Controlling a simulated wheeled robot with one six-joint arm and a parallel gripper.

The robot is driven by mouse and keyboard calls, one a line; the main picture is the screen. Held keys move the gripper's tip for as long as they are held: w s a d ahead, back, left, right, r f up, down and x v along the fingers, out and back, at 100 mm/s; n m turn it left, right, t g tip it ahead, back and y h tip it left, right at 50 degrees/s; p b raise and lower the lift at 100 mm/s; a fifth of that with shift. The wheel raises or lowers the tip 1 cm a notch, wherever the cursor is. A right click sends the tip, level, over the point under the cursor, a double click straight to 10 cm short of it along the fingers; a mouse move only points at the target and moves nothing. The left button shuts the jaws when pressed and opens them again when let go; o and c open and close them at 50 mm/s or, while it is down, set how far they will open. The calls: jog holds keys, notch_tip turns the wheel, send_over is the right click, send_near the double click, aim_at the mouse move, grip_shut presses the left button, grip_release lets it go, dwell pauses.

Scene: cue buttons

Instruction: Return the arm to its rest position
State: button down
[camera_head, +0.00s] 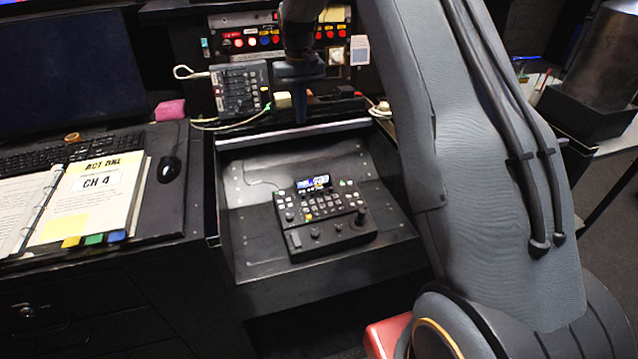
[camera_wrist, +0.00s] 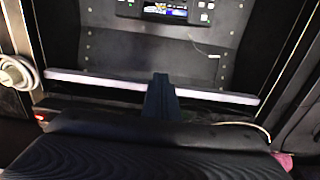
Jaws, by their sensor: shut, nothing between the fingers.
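My arm (camera_head: 470,150) rises along the right side of the head view and reaches over the console. My gripper (camera_head: 300,112) hangs in front of the rear panel, above the back edge of the sloped console. In the wrist view my gripper (camera_wrist: 160,95) shows as a dark narrow shape with its fingers together and nothing held. The control box (camera_head: 325,215) with a small lit screen and several buttons sits on the sloped surface, apart from my gripper. Its screen edge also shows at the top of the wrist view (camera_wrist: 165,10).
A rear panel with red, blue and yellow buttons (camera_head: 265,40) and a small mixer (camera_head: 240,92) stand behind. An open binder (camera_head: 85,200), a mouse (camera_head: 169,169), a keyboard (camera_head: 70,150) and a pink block (camera_head: 170,110) lie at left. A metal cylinder (camera_head: 605,60) stands at right.

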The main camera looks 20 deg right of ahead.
jog(key=s+f+t, duration=0.1)
jog(key=s, duration=3.6)
jog(key=shift+s, duration=0.25)
jog(key=shift+a, duration=0.15)
